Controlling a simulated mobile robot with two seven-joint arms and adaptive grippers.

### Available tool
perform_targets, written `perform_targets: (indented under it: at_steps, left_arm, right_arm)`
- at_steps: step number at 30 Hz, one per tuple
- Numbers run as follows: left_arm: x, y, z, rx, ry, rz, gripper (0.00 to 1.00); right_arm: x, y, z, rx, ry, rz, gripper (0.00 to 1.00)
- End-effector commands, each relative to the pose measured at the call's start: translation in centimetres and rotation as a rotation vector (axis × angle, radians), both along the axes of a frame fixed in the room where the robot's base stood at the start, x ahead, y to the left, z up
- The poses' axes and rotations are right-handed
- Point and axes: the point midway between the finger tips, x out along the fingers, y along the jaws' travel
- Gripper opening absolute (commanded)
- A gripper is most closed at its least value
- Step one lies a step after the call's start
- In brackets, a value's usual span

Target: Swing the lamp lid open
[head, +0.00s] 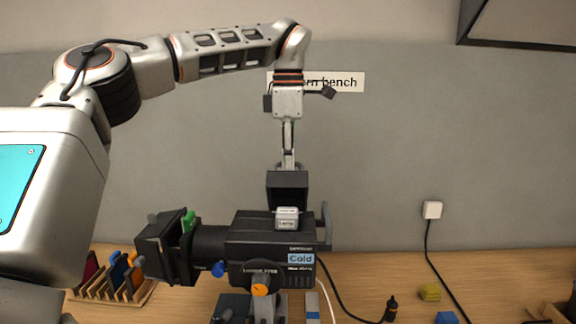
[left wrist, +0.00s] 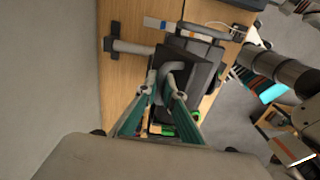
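The lamp (head: 270,240) is a black housing on a stand on the bench, with a label reading "Cold". Its dark lid (head: 287,190) stands raised and roughly upright at the top of the housing. A white block marked "Lamp" (head: 287,217) shows below the raised lid. My left gripper (head: 288,164) reaches down from above to the lid's top edge. In the left wrist view, its fingers (left wrist: 165,90) close in around a grey loop handle (left wrist: 172,70) on the dark lid. The exact finger contact is partly hidden. My right gripper is not in view.
Barn doors with a green piece (head: 190,221) are on the lamp's left end. A rack of coloured sheets (head: 110,280) stands at the bench's left. The space above the bench is open.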

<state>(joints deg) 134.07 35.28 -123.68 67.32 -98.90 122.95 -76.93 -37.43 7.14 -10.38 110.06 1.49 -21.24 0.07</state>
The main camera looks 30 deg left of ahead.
Motion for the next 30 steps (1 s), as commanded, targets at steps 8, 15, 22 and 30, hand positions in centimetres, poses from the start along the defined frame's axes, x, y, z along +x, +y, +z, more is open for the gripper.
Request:
perform_targets:
  at_steps: [8,15,22,30]
  left_arm:
    - [1.3,0.8,-0.4,0.000,0.000,0.000,0.06]
    - [1.8,1.1,-0.5,0.001,-0.001,0.000,0.06]
    - [2.5,1.6,-0.9,0.000,0.000,0.001,0.06]
    - [3.5,2.2,-1.6,0.001,-0.001,0.000,0.06]
  right_arm:
    - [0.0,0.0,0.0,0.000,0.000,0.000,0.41]
    - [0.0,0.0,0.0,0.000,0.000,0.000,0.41]
    - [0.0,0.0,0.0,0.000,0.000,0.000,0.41]
    - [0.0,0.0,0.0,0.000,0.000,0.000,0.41]
